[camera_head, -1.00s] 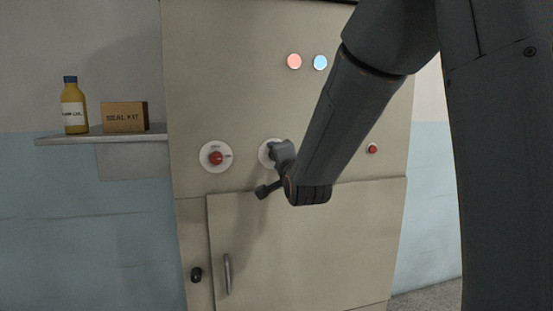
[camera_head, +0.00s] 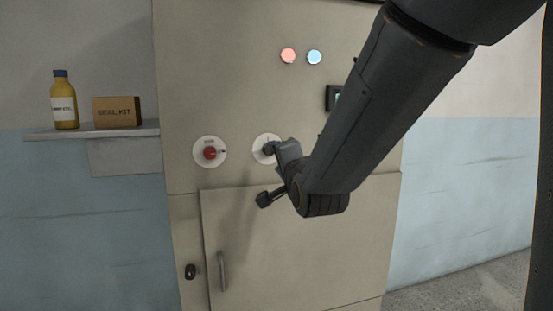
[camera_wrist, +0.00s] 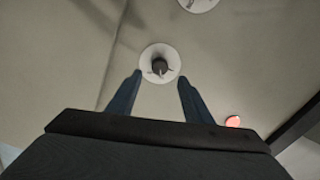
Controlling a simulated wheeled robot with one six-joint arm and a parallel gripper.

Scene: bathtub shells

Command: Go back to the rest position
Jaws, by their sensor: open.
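My gripper (camera_wrist: 158,90) is open and empty, its two dark fingers spread apart in the wrist view. Beyond the fingertips a dark knob (camera_wrist: 159,66) sits on a round white plate (camera_wrist: 172,54) on the beige cabinet. In the head view my gripper (camera_head: 266,173) is in front of the cabinet (camera_head: 230,100), and it partly covers the white plate (camera_head: 261,157). I cannot tell the exact gap between fingers and knob.
A red knob (camera_head: 210,153) on a white plate is left of my gripper. Below are a cabinet door with a handle (camera_head: 223,271) and a black latch (camera_head: 190,271). Red (camera_head: 288,56) and blue (camera_head: 314,57) lamps glow above. A shelf (camera_head: 70,135) holds a yellow bottle (camera_head: 64,104) and a box (camera_head: 117,111).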

